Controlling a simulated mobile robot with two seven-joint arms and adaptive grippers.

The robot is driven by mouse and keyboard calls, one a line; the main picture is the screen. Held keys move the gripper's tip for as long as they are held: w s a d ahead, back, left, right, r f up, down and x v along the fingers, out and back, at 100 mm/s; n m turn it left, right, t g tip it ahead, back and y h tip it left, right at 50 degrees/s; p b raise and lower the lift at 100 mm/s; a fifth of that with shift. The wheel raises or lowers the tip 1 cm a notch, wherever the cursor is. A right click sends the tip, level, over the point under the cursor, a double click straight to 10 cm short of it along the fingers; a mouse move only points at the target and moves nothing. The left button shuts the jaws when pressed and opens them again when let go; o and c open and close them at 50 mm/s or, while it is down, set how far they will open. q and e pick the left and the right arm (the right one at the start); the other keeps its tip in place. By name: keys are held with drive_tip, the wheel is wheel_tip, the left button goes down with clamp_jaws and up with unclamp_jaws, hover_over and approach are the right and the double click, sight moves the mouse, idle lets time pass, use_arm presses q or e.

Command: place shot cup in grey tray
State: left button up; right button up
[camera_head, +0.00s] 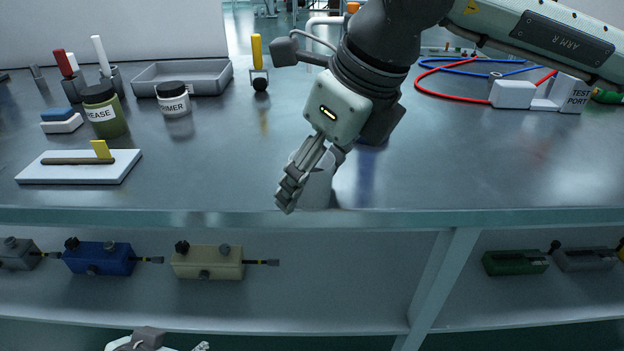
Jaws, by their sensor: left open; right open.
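The grey tray (222,79) is a shallow open box at the back left of the bench; it looks empty. A small pale grey cup (319,190), which looks like the shot cup, stands near the bench's front edge, partly hidden by my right gripper. My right gripper (309,182) is open and angled down at the cup, with one finger on its left side and the other mostly hidden behind its upper right. I cannot tell whether they touch it. My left gripper (160,344) is open, only partly in view at the bottom edge, below the shelf.
A grease jar (105,115), a primer jar (173,104) and a yellow-handled tool (257,60) stand near the tray. A white board (62,170) lies front left. Red and blue cables and a test port block (566,95) are at right. The bench's front middle is mostly clear.

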drive_tip(key=c, duration=1.1)
drive_tip(key=shift+o, duration=0.2)
drive_tip(key=shift+r, duration=0.15)
